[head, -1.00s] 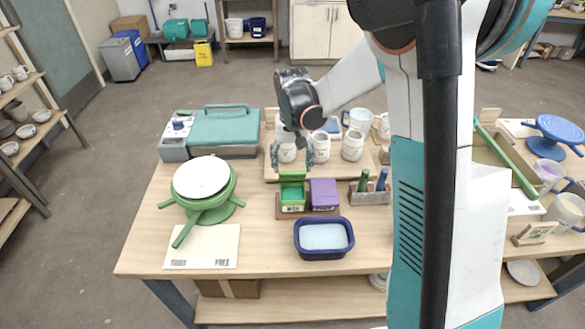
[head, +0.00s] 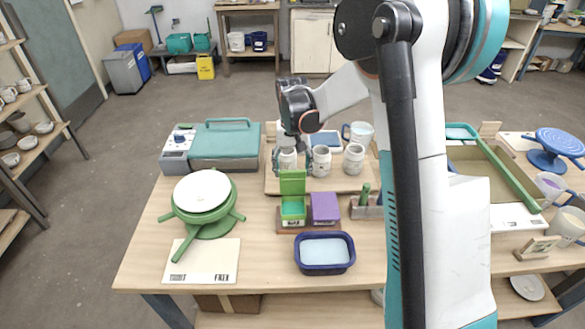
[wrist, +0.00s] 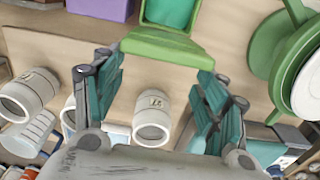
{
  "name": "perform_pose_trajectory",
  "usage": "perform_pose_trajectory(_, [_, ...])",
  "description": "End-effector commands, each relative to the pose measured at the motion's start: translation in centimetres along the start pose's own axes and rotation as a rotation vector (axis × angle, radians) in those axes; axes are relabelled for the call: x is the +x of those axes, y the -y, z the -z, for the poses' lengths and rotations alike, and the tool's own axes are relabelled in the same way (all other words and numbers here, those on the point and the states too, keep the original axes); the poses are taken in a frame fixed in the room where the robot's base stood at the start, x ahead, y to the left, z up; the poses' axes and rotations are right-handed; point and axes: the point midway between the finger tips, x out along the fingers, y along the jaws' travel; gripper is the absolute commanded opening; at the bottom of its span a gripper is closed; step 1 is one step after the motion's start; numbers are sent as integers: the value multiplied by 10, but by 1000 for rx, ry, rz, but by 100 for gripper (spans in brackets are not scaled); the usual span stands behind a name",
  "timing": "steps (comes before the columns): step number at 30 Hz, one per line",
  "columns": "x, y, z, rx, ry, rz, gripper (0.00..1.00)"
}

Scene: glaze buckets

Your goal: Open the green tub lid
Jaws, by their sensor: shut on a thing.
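The green tub (head: 293,209) stands in the middle of the table beside the purple tub (head: 325,207). Its lid (head: 293,182) is raised and stands about upright at the tub's back edge, so the light green inside shows. My gripper (head: 293,165) is just behind and above the lid, its fingers at the lid's two sides. In the wrist view, the lid (wrist: 163,46) lies between the fingertips of my gripper (wrist: 167,62), with the tub (wrist: 170,12) beyond it. The jaws are spread to the lid's width and hold it; the exact contact is hard to see.
Several pale jars, one of them here (head: 353,159), stand on a board behind the tubs. A blue basin (head: 325,267) is in front. A green turntable (head: 240,216) is at left, and a tool holder (head: 366,212) at right. Bare table lies around the basin.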

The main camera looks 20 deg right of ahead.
Motion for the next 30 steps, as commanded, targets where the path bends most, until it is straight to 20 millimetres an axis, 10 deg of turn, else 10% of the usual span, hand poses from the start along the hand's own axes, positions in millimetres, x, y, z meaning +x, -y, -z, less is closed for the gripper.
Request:
perform_pose_trajectory(5, [5,-1,10,1,0,-1,24])
perform_pose_trajectory(8, [6,0,14,1,48,0,0])
perform_pose_trajectory(20, [5,0,12,0,52,0,86])
perform_pose_trajectory(30, [4,0,12,0,53,0,87])
